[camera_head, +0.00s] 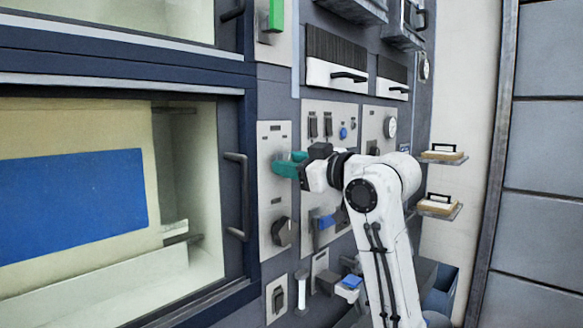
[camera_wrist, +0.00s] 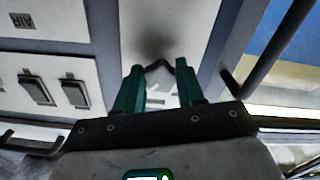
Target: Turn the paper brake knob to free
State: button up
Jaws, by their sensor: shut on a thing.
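My gripper (camera_head: 288,167) reaches from the right to the narrow pale panel (camera_head: 271,195) beside the large window. Its green fingers are at the upper part of this panel. In the wrist view my gripper (camera_wrist: 158,80) has one finger on each side of a small dark knob (camera_wrist: 158,65) and is shut on it. The knob is mostly hidden in the head view, and its pointer and labels are too blurred to read. A second, black knob (camera_head: 281,231) sits lower on the same panel, apart from my gripper.
A dark vertical handle (camera_head: 237,196) stands out just left of the panel; it shows in the wrist view too (camera_wrist: 262,62). Dark rocker switches (camera_head: 320,125) and a blue button (camera_head: 343,133) are on the panel to the right. A blue-handled lever (camera_head: 325,222) is below my arm.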

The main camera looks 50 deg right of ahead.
jog(key=shift+d+r+n+b, duration=0.1)
jog(key=shift+n+b, duration=1.8)
jog(key=shift+n, duration=2.1)
jog(key=shift+d+r+n+b, duration=0.1)
jog(key=shift+n+b, duration=1.75)
jog(key=shift+n, duration=2.15)
jog(key=o, duration=1)
jog(key=shift+o, duration=0.2)
jog(key=s+b, duration=0.1)
jog(key=s, duration=0.9)
jog(key=shift+s+d, duration=0.15)
jog(key=shift+s, duration=0.25)
